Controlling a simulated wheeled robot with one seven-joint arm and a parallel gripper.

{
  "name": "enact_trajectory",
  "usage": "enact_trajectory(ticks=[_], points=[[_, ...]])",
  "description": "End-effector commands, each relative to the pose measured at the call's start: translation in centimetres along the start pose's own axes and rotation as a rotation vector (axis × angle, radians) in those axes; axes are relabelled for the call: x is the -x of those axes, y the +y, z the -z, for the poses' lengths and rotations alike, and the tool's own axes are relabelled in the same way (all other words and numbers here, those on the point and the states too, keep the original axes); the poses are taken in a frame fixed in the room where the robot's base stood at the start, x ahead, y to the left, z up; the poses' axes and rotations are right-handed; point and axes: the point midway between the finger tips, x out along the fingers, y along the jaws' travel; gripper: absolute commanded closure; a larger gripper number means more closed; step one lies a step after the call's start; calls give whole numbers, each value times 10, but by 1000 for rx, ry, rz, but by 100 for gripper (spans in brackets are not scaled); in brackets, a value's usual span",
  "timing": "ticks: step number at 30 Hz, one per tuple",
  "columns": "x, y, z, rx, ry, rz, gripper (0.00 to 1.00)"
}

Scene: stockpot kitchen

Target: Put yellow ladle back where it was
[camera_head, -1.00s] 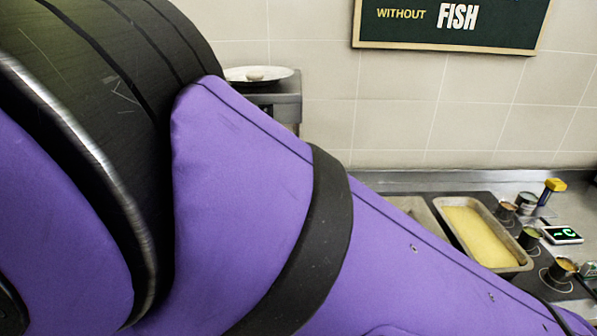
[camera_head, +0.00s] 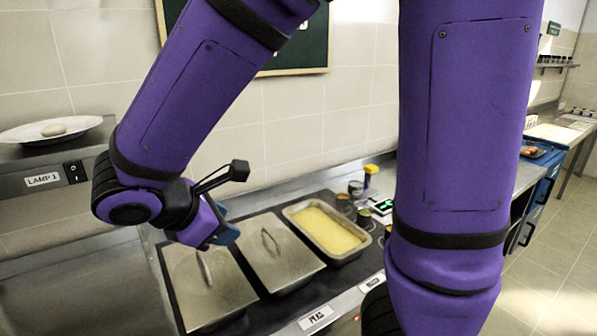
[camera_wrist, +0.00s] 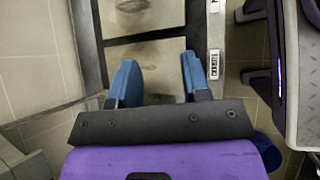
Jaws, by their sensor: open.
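My gripper (camera_head: 224,232) is left of centre in the head view, above the two lidded steel pans. In the wrist view my gripper (camera_wrist: 155,75) shows two blue fingers spread apart with nothing between them. I see no clear ladle in either view. A small yellow-topped item (camera_head: 371,169) stands at the back right of the counter, near small cans. I cannot tell whether it is the yellow ladle. The gripper is well to the left of it.
The lidded pans (camera_head: 205,285) and (camera_head: 279,255) sit beside an open pan of yellow food (camera_head: 325,230). Small cans (camera_head: 356,188) and a digital display (camera_head: 383,206) stand to its right. A plate (camera_head: 50,130) lies on the steel unit at left. The right-hand floor (camera_head: 555,210) looks clear.

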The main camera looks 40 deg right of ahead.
Motion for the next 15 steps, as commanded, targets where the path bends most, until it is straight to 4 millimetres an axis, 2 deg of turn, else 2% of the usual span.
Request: enact_trajectory(ticks=[1,6,15], points=[[-2,-2,-18,-98,44,48,57],[-4,-16,-62,-412,189,189,57],[7,-43,-123,-981,447,371,57]])
